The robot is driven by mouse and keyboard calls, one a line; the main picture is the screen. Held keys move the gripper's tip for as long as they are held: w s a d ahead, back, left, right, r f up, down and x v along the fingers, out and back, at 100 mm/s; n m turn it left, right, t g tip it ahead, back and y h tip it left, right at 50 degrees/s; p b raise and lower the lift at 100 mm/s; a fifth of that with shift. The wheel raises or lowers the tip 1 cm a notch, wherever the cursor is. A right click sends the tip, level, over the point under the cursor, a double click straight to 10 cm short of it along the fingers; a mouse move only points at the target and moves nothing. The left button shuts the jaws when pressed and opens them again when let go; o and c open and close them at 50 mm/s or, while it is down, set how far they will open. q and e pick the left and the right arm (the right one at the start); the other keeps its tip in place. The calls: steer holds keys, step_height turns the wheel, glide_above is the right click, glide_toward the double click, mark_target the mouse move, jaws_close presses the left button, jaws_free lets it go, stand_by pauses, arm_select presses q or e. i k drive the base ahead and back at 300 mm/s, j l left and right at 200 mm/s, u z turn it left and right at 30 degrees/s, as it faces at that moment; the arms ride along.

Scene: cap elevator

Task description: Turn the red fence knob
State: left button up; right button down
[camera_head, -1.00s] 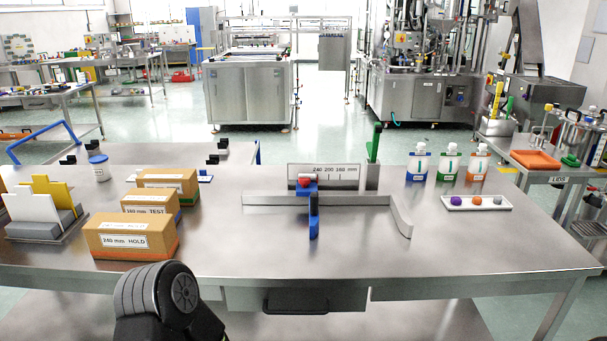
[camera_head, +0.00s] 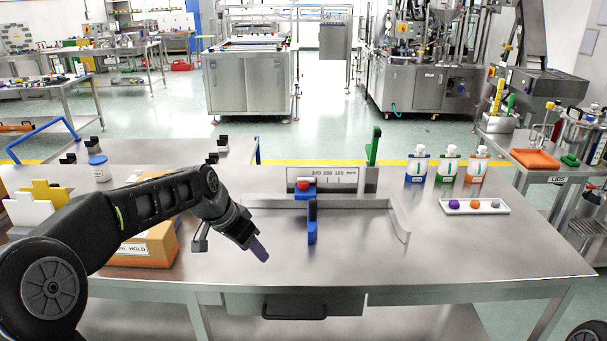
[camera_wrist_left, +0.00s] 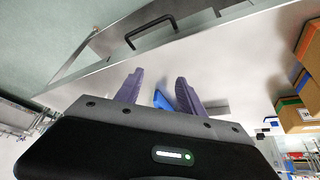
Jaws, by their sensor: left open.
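The red fence knob (camera_head: 304,184) sits on top of a blue fence slide (camera_head: 312,222) at the steel guide, in front of a millimetre scale plate (camera_head: 330,177). My left gripper (camera_head: 260,249) is over the table, to the left of and nearer than the knob, apart from it. Its purple fingers (camera_wrist_left: 158,88) are spread and empty in the left wrist view. A blue part (camera_wrist_left: 162,101), apparently the slide, shows between them there. The knob is not visible in that view. My right gripper is out of view.
Cardboard boxes (camera_head: 146,247) stand left, partly hidden by my left arm. A green upright handle (camera_head: 374,146) rises behind the guide. The table's front right is clear.

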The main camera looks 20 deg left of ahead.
mark_target(302, 183)
steer(key=i, duration=1.4)
